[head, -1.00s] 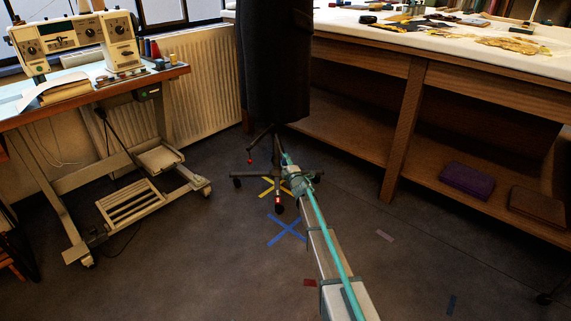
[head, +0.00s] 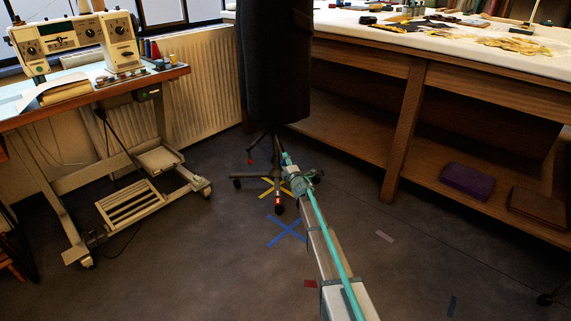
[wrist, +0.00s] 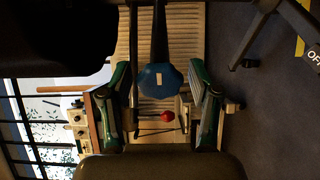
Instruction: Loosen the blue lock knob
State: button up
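The blue lock knob (wrist: 161,79) is a lobed disc with a pale mark at its middle, in the wrist view. It lies between the fingertips of my gripper (wrist: 160,72), with a visible gap on each side. My gripper is open, and neither finger touches the knob in that view. A dark post (wrist: 160,35) runs behind the knob. In the head view, my gripper (head: 287,160) is low beside the dress stand under the dark garment (head: 275,70). The knob cannot be made out there.
A red ball-ended lever (wrist: 167,116) shows below the knob in the wrist view. The stand's wheeled feet (head: 240,182) spread over yellow floor tape. A sewing table (head: 95,95) stands left, and a large worktable (head: 440,80) stands right. The floor between is mostly clear.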

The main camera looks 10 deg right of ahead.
dwell(0.3)
jog(key=s+d, duration=0.2)
jog(key=s, duration=1)
jog(key=shift+w+d, duration=0.1)
